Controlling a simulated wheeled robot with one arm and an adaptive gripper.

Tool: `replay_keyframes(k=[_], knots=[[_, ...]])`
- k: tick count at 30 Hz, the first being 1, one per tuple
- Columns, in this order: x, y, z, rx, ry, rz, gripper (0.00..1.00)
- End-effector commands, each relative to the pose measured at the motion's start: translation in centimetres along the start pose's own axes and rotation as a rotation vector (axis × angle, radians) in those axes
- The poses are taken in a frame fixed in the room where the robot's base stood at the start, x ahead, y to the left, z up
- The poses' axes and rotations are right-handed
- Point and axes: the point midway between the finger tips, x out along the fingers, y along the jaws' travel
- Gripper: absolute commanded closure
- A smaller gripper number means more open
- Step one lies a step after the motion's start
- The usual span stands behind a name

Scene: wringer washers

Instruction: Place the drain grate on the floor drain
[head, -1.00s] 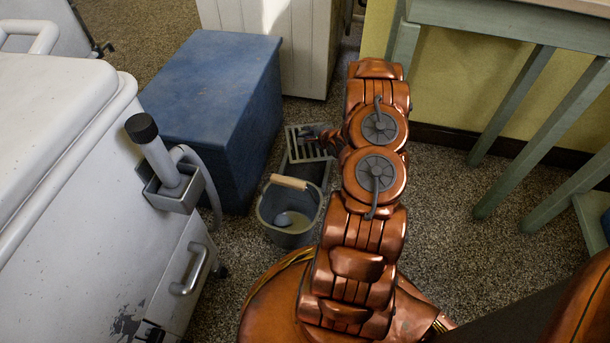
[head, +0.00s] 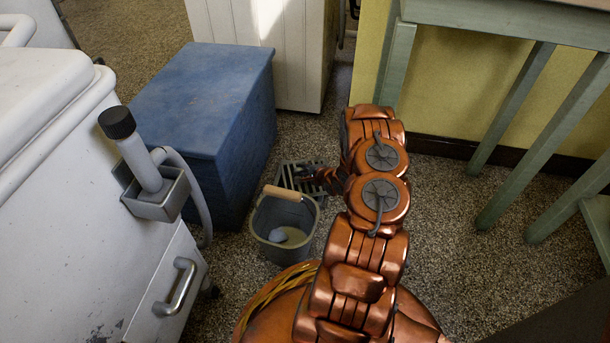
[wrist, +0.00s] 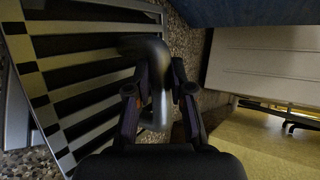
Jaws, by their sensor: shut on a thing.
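The drain grate (head: 287,180) is a grey metal grate with parallel slats. In the head view it shows just behind the bucket, low between the blue chest and my arm. My gripper (head: 314,179) is at its right side. In the wrist view the slatted grate (wrist: 88,72) fills the left side, tilted in the picture. My gripper (wrist: 158,88) is shut on a grey upright handle-like part there. I cannot tell whether the grate touches the floor. I cannot make out the floor drain clearly; the grate, bucket and arm may hide it.
A grey bucket (head: 265,232) with a wooden grip stands just in front of the grate. A blue chest (head: 200,105) is left of it. A white washer (head: 55,190) is at the left, a green table leg (head: 398,65) at the right. Speckled floor (head: 440,220) is free right of my arm.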

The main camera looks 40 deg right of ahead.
Motion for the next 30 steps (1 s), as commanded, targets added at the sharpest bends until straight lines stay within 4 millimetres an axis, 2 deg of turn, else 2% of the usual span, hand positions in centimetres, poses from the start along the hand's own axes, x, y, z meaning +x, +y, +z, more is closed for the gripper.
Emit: replay_keyframes(k=[1, 3, 15, 16, 21, 23, 30], knots=[[0.57, 0.83, -0.23, 0.000, 0.000, -0.002, 1.00], [0.93, 1.28, -0.34, -0.002, -0.001, -0.003, 1.00], [1.01, 1.36, -0.37, -0.001, -0.001, -0.003, 1.00], [1.02, 1.40, -0.39, -0.002, 0.000, -0.003, 0.76], [1.03, 1.44, -0.37, -0.002, -0.001, -0.002, 0.58], [1.02, 1.45, -0.37, -0.002, -0.001, -0.002, 0.53], [1.02, 1.49, -0.36, -0.001, -0.001, -0.001, 0.53]])
